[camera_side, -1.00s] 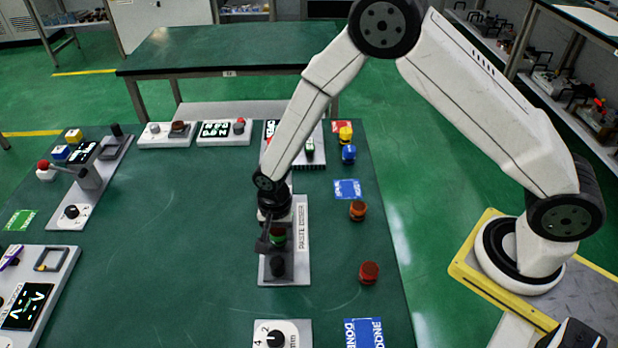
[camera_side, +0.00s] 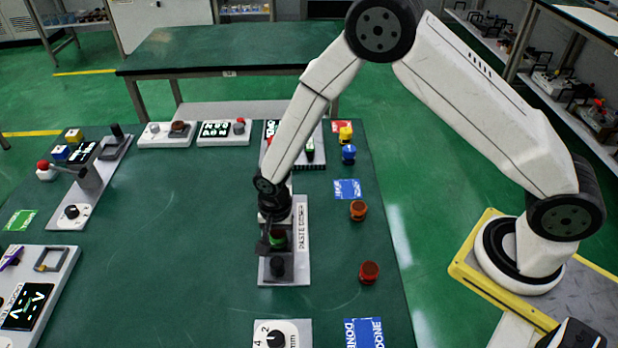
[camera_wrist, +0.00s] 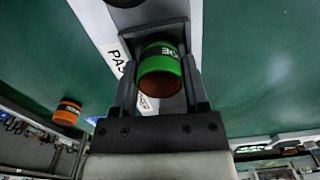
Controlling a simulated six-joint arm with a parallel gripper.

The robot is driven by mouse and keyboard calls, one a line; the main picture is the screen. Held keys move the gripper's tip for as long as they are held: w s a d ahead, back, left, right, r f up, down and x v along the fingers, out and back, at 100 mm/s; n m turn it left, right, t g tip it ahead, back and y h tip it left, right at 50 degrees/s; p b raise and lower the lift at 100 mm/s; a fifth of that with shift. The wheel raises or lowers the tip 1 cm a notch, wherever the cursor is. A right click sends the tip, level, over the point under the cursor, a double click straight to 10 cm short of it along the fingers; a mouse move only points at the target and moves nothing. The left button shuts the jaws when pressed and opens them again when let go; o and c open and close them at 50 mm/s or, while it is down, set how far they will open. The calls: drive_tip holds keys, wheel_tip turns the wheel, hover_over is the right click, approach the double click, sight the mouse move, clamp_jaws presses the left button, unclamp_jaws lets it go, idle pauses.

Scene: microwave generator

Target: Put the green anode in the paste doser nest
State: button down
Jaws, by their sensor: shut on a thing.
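The green anode (camera_wrist: 160,62) is a short cylinder with a green band and a brown end, held between the two fingers of my gripper (camera_wrist: 160,85) in the wrist view. In the side view the green anode (camera_side: 277,238) shows at the paste doser (camera_side: 302,262), a grey plate with a black knob and printed lettering. My gripper (camera_side: 274,240) is shut on the anode over the middle of the doser plate. The nest is hidden by the gripper and anode; I cannot tell whether the anode touches it.
An orange anode (camera_side: 358,210) and a red one (camera_side: 369,272) stand right of the doser. Blue (camera_side: 349,154) and yellow (camera_side: 345,134) pieces stand farther back. A dial box (camera_side: 283,335) is in front. The table left of the doser is clear.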

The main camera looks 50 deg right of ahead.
sight(278, 232)
drive_tip(key=shift+f, duration=0.25)
unclamp_jaws()
drive_tip(key=shift+r, duration=3.9)
drive_tip(key=s+d+r+n+t, duration=0.1)
drive_tip(key=s+d+r+n, duration=0.2)
drive_tip(key=s+d, duration=0.1)
drive_tip(key=s+d+r+n, duration=0.3)
drive_tip(key=s+d+r, duration=0.1)
drive_tip(key=d, duration=0.2)
drive_tip(key=s+d+r+n+t, duration=0.1)
drive_tip(key=s+d+r+n, duration=0.2)
drive_tip(key=s+d, duration=0.1)
drive_tip(key=shift+s+d+r+n+t, duration=0.15)
drive_tip(key=shift+s+d+n+t, duration=0.15)
drive_tip(key=shift+d+n, duration=0.1)
